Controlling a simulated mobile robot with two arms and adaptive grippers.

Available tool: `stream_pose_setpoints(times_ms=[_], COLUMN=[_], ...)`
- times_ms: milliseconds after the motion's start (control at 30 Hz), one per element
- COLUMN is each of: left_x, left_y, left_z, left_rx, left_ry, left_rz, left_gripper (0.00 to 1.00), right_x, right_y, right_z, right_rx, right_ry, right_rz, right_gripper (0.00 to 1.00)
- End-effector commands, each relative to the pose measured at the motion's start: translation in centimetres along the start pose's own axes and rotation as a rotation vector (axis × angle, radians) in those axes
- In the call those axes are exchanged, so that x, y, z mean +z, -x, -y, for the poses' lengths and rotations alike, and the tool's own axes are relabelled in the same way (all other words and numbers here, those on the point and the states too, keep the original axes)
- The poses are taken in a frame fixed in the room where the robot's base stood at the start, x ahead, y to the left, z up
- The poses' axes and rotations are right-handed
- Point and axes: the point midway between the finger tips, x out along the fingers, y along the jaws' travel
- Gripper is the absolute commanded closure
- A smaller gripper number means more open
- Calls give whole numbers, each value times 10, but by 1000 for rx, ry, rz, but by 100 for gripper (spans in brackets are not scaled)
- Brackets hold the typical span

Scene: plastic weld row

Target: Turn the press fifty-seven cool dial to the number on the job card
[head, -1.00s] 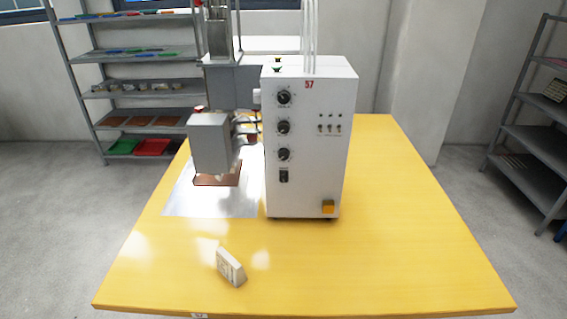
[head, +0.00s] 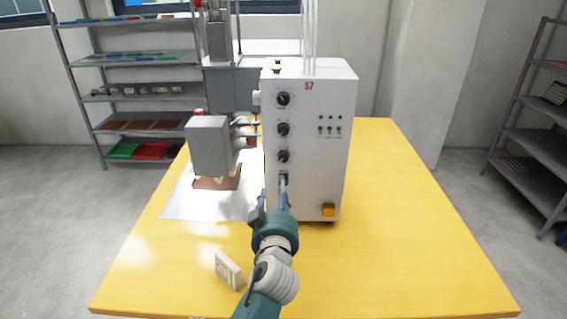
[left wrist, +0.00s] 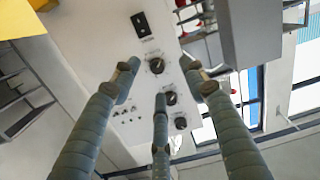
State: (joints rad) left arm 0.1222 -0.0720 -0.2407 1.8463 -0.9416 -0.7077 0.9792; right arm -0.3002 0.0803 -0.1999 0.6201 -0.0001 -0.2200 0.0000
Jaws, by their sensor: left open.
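The press (head: 308,150) is a white cabinet marked 57 in red. Its front has three black dials in a column: top (head: 283,99), middle (head: 284,129) and lowest (head: 284,156). Their labels and settings are too small to read, so I cannot tell which is the cool dial. A small pale block, apparently the job card (head: 228,270), stands on the table; its number is unreadable. My left gripper (head: 277,192) is open before the cabinet, below the lowest dial. In the left wrist view its three fingers (left wrist: 160,78) spread before the lowest dial (left wrist: 157,66); contact is unclear.
A black switch (left wrist: 141,25) sits near the lowest dial. Toggle switches (head: 329,130) and an orange button (head: 328,210) are on the cabinet's right side. The press head (head: 210,145) stands left. The yellow table (head: 420,250) is clear on the right.

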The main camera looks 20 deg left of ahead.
Motion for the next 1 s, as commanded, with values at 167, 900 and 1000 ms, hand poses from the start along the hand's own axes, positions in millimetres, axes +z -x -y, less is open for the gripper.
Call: stream_pose_setpoints(times_ms=[167, 900, 1000], left_x=[-22, -27, -26], left_y=[-14, -114, -117], left_z=[-22, -24, -24], left_rx=[39, 37, 37], left_ry=[17, 17, 18], left_rz=[-66, -63, -63], left_gripper=[56, 56, 56], right_x=[0, -2, -2], right_y=[2, 23, 23], right_z=[0, 0, 0], right_rx=[0, 0, 0], right_ry=[0, 0, 0], right_rz=[0, 0, 0], right_gripper=[60, 60, 60])
